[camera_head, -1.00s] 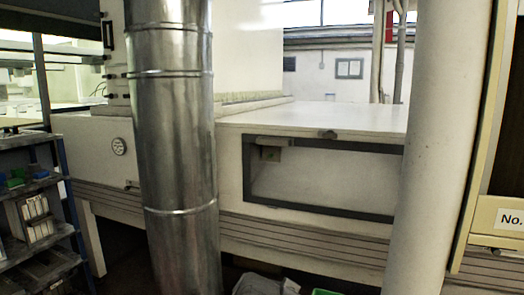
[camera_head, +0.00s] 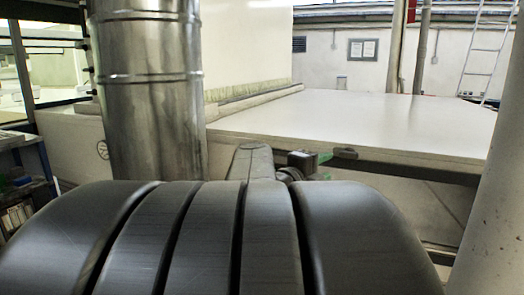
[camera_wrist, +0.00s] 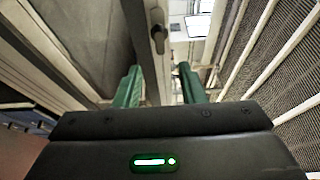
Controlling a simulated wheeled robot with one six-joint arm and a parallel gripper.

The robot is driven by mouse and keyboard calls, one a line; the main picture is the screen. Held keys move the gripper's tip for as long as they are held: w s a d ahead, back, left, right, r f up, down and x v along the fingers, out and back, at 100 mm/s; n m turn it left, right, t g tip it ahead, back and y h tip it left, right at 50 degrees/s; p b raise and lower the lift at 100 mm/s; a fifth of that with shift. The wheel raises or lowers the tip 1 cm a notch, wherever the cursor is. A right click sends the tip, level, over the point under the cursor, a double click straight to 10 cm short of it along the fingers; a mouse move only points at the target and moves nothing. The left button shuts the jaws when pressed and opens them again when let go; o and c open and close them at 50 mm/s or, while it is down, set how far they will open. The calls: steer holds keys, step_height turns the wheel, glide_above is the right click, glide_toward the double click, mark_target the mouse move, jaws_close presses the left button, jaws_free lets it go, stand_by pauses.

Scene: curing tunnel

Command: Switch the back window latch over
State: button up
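The window latch is a small dark handle (camera_head: 345,152) at the top edge of the machine's front window, under the pale top. In the wrist view it shows as a dark grey handle (camera_wrist: 158,32) on a light frame bar. My gripper (camera_head: 322,166) is just left of the latch in the head view, partly hidden by my arm. In the wrist view my gripper (camera_wrist: 158,70) has its two green fingers spread, with nothing between them. The latch lies ahead of the gap between the fingertips, apart from them as far as I can tell.
A shiny metal duct (camera_head: 150,90) stands at the left and a pale column (camera_head: 490,190) at the right. The machine's flat white top (camera_head: 370,115) is clear. A dark shelf (camera_head: 25,185) is at the far left. My arm covers the lower middle.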

mark_target(347, 156)
steer(key=x, duration=1.1)
steer(key=shift+w+d+p, duration=0.1)
steer(key=shift+w+p, duration=0.05)
steer(key=shift+p, duration=0.15)
jaws_close()
